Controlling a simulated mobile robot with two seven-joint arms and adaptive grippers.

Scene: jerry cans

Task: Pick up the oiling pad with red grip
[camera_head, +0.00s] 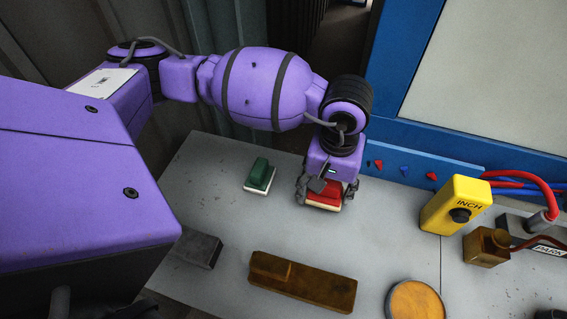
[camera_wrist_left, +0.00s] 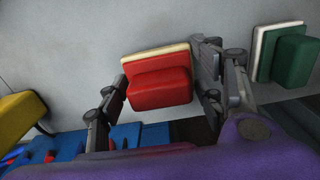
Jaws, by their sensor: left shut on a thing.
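The oiling pad with red grip (camera_head: 326,196) is at the back of the grey table in the head view, under my left gripper (camera_head: 322,190). In the left wrist view the red pad (camera_wrist_left: 158,82) sits between the two fingers of the left gripper (camera_wrist_left: 160,88), which is shut on it. Its pale base shows along the upper edge. I cannot tell whether the pad touches the table. A similar pad with a green grip (camera_head: 259,175) stands to its left in the head view; it also shows at the right of the wrist view (camera_wrist_left: 290,55). My right gripper is not in view.
A yellow INCH box (camera_head: 455,205), a brass block (camera_head: 487,247) and red and blue hoses stand to the right. A brown wooden block (camera_head: 305,282), a dark grey block (camera_head: 196,248) and a round tin (camera_head: 415,301) lie nearer. A blue frame (camera_head: 420,150) borders the table's back.

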